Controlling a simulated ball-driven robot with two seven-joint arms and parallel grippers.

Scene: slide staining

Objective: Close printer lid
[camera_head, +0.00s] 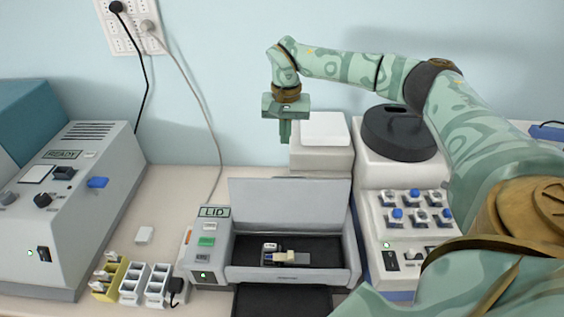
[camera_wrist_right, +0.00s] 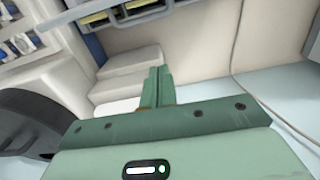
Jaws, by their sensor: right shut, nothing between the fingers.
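The printer (camera_head: 213,247) stands at the middle of the bench in the head view, with a "LID" label on its left block. Its grey lid (camera_head: 290,203) stands raised at the back, and the dark inside shows. A small pale item (camera_head: 289,258) lies inside the printer. My right gripper (camera_head: 285,138) points down behind and above the raised lid, apart from it. It is shut and empty; its fingers (camera_wrist_right: 157,80) are together in the right wrist view. My left gripper is not in view.
A white box (camera_head: 322,160) stands behind the lid. A device with a black round top (camera_head: 400,135) and blue knobs is at right. A grey machine marked "READY" (camera_head: 85,215) is at left. Small racks (camera_head: 131,287) stand at front left. A cable (camera_head: 208,125) hangs down the wall.

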